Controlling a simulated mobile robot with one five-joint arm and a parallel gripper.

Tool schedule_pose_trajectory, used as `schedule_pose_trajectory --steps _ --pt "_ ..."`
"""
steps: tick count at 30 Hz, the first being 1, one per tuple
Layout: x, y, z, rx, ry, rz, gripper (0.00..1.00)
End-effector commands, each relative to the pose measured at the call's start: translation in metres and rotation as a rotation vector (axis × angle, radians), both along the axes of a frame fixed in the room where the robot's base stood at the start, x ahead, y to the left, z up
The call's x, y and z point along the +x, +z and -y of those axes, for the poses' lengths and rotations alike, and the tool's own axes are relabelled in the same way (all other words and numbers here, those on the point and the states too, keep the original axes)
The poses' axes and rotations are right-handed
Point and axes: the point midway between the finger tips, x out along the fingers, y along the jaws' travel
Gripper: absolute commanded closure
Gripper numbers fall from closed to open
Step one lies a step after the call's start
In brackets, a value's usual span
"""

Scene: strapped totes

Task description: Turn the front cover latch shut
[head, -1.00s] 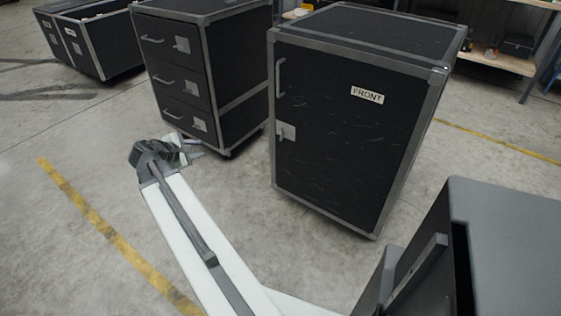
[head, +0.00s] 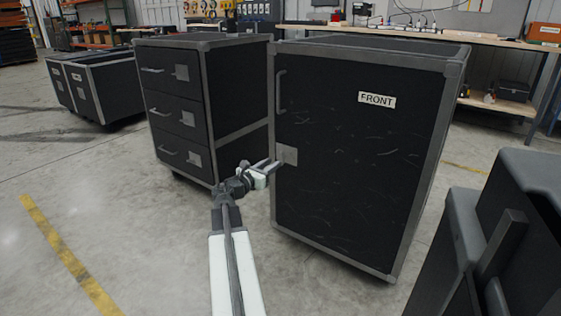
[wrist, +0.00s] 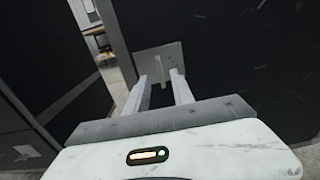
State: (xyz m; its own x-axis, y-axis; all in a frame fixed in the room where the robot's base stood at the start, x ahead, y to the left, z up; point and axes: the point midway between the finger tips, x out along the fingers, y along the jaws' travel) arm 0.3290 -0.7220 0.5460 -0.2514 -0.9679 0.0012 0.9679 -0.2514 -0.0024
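The front cover (head: 350,170) is the black door marked FRONT on the metal-edged case. Its latch (head: 287,154) is a grey plate at the door's left edge, below the door handle. In the wrist view the latch plate (wrist: 158,60) is straight ahead, with a small pale upright lever (wrist: 161,77) at its lower middle. My gripper (wrist: 161,80) is open, its two pale fingers pointing at the plate, one on each side of the lever, with gaps visible. In the head view my gripper (head: 275,167) is at the latch and hides its lower part. Whether the fingertips touch the plate is unclear.
A drawer case (head: 185,110) stands just left of the front-cover case, with a narrow gap between them. More black cases (head: 95,82) are at the far left. A workbench (head: 500,45) is behind. Open concrete floor lies in front on the left.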

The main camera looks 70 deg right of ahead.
Motion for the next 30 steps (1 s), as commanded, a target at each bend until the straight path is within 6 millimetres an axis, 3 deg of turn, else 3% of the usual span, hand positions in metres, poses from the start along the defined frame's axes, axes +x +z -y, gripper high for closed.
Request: schedule_pose_trajectory --steps 6,9,16,17,20,30 --pt "-0.010 0.000 0.043 0.001 -0.003 0.001 0.71" --pt "-0.014 0.000 0.054 0.000 -0.002 0.002 0.71" --pt "-0.015 -0.001 0.055 0.000 -0.002 0.002 0.71" --pt "-0.015 -0.001 0.055 0.000 -0.002 0.002 0.74" --pt "-0.015 -0.001 0.055 0.000 -0.002 0.002 1.00" --pt "-0.017 -0.001 0.056 -0.004 -0.004 0.021 1.00"
